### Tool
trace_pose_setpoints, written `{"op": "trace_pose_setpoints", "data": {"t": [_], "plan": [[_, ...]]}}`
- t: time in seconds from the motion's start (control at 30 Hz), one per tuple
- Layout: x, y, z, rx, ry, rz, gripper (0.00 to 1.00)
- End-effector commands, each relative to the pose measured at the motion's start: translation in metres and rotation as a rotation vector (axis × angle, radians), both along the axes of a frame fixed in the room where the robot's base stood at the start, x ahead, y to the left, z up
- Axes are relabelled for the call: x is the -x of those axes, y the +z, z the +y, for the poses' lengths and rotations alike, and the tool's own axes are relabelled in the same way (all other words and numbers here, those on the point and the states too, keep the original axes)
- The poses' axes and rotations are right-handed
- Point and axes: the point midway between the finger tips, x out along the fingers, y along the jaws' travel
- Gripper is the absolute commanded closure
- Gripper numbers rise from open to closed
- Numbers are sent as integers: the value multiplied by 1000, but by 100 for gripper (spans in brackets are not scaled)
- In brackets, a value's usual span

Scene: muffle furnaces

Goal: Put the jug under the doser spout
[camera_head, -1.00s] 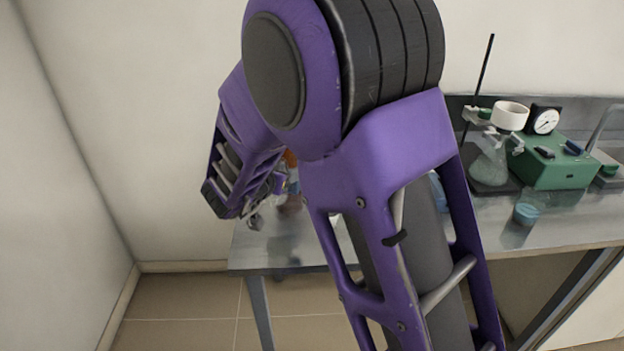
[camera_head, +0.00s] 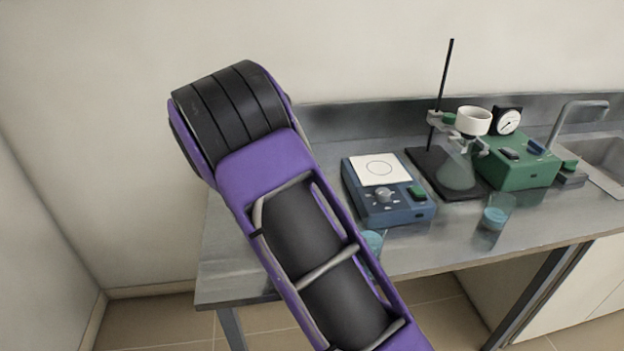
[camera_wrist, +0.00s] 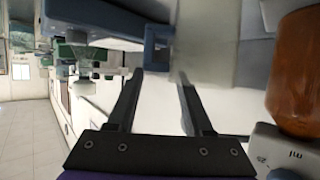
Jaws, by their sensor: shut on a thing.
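In the wrist view my gripper (camera_wrist: 160,78) reaches up the picture. A blue bar (camera_wrist: 155,45), which looks like the jug's handle, lies at its fingertips, and the gripper is shut on it. The jug's body is hard to make out against the pale surfaces behind. At the right edge a brown bottle (camera_wrist: 298,75) carries a pale grey head (camera_wrist: 285,150) with "50" and "ml" marks; it looks like the doser. Its spout cannot be made out. In the head view my arm hides the gripper, the jug and the doser.
On the metal bench (camera_head: 225,250) stand a blue device with a white plate (camera_head: 388,190), a flask with a funnel (camera_head: 474,121) by a rod stand, and a green pump (camera_head: 515,160). Beakers with blue liquid stand near the front (camera_head: 497,212), one partly behind my arm (camera_head: 374,243). A sink (camera_head: 600,155) lies right.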

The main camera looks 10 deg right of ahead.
Motion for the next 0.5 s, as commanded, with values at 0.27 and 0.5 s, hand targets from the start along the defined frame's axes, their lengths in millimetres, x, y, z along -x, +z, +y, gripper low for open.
{"op": "trace_pose_setpoints", "data": {"t": [0.27, 0.5], "plan": [[-31, 0, -33, 1, 0, -1, 100], [-33, -21, -34, 2, 3, 4, 100]]}}
